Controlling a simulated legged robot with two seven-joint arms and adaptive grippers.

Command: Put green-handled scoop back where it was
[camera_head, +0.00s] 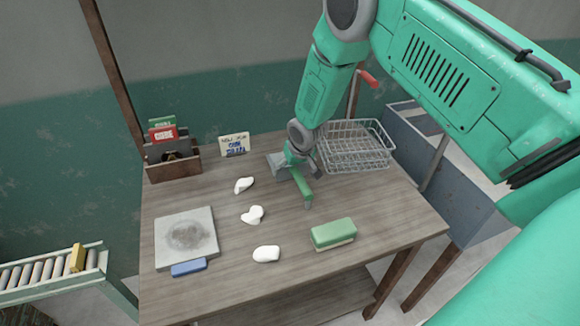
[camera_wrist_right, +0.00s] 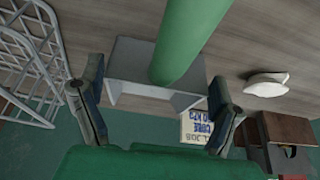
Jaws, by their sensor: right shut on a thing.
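The green-handled scoop (camera_head: 302,184) is near the back middle of the table, left of the wire baskets. Its grey pan (camera_head: 275,160) points back and left, and its green handle points toward the front. My right gripper (camera_head: 295,158) comes down from above and is shut on the scoop. In the right wrist view the green handle (camera_wrist_right: 186,40) runs between the fingers of my right gripper (camera_wrist_right: 155,108), with the grey pan (camera_wrist_right: 128,62) behind it. I cannot tell whether the pan touches the table. My left gripper is not in view.
Wire baskets (camera_head: 355,157) stand right of the scoop. White clay lumps (camera_head: 252,215), a green block (camera_head: 333,233), a grey slab (camera_head: 186,258) and a blue block (camera_head: 189,268) lie on the table (camera_head: 225,290). A wooden box (camera_head: 174,166) and a sign (camera_head: 234,144) stand at the back.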

